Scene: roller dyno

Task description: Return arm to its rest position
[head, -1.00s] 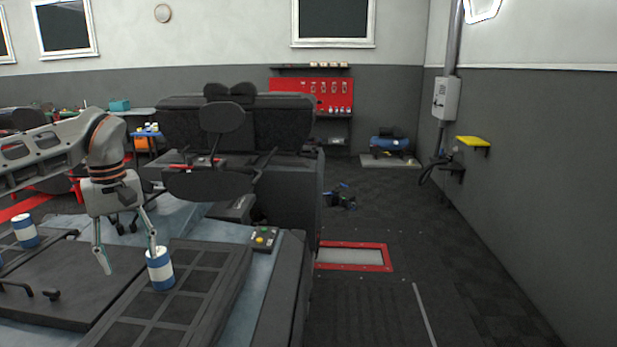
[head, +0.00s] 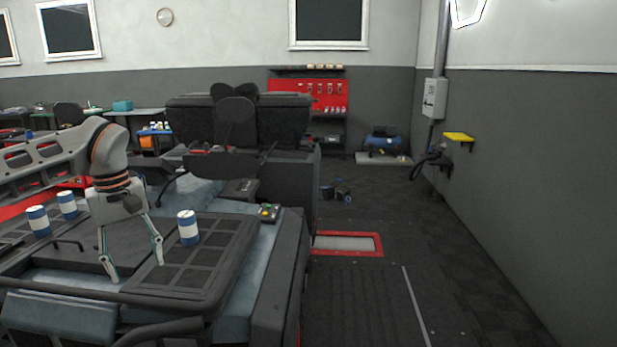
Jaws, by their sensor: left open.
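My left arm comes in from the left in the head view. My left gripper (head: 135,270) points down, with its two fingers spread and nothing between them. It hangs in front of the dark worktop. A blue and white can (head: 188,228) stands upright on the black gridded tray (head: 205,262), to the right of the gripper and apart from its fingers. Two more such cans, a nearer one (head: 38,221) and a farther one (head: 68,206), stand upright to the left of the gripper. My right gripper is not in view.
A small box with coloured buttons (head: 269,213) sits at the worktop's right side. Dark seats (head: 240,125) stand behind it. A red-framed floor panel (head: 347,244) lies to the right, with open dark floor around it.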

